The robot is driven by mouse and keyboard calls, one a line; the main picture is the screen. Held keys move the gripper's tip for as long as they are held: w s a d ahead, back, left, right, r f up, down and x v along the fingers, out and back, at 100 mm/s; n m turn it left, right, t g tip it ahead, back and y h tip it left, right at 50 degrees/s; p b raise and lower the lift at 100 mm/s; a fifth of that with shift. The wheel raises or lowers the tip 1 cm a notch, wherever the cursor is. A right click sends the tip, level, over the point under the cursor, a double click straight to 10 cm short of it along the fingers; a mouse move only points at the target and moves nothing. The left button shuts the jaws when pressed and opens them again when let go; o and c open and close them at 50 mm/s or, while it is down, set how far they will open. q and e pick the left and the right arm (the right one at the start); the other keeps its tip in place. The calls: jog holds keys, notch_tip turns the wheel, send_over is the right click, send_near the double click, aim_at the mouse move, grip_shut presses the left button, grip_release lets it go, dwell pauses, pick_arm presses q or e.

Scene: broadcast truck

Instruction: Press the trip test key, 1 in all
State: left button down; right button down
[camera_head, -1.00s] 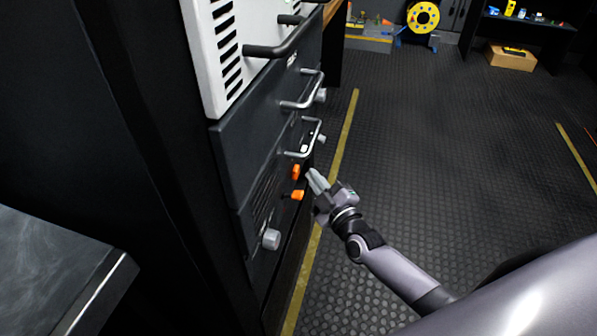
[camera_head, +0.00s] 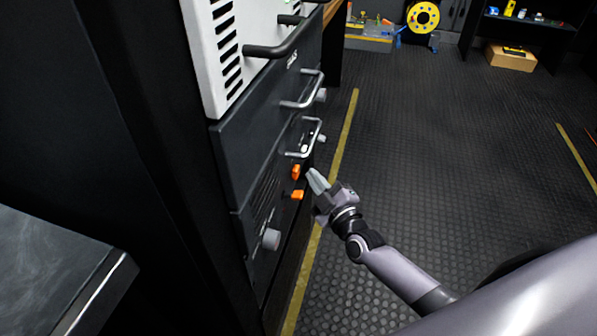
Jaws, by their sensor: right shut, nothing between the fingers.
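The rack panel (camera_head: 262,190) faces right, low in the rack. On it are an upper orange part (camera_head: 296,172) and a lower orange part (camera_head: 297,195). A small white key (camera_head: 304,148) shows behind the lower grey handle (camera_head: 313,128). I cannot read any label, so I cannot tell for sure which part is the trip test key. My right gripper (camera_head: 313,177) is shut and empty, its fingertips just right of the upper orange part. I cannot tell whether it touches the panel. My left gripper is out of view.
A grey knob (camera_head: 271,239) sticks out low on the panel. Grey handles (camera_head: 304,92) jut out above my right gripper. A dark table (camera_head: 55,270) stands at the lower left. The floor (camera_head: 440,150) to the right is clear.

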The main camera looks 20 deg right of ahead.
jog(key=shift+w+a, duration=0.1)
jog(key=shift+a, duration=0.05)
dwell(0.5)
jog(key=shift+w+a, duration=0.15)
jog(key=shift+a, duration=0.05)
jog(key=shift+w+a, duration=0.25)
jog(key=shift+a, duration=0.1)
dwell(1.0)
jog(key=shift+s+d+p, duration=0.5)
jog(key=shift+d, duration=0.15)
jog(key=shift+s+d, duration=0.1)
jog(key=s+d, duration=0.1)
jog(key=d, duration=0.1)
jog(key=s+d+p, duration=0.1)
jog(key=s, duration=0.1)
jog(key=shift+d, duration=0.4)
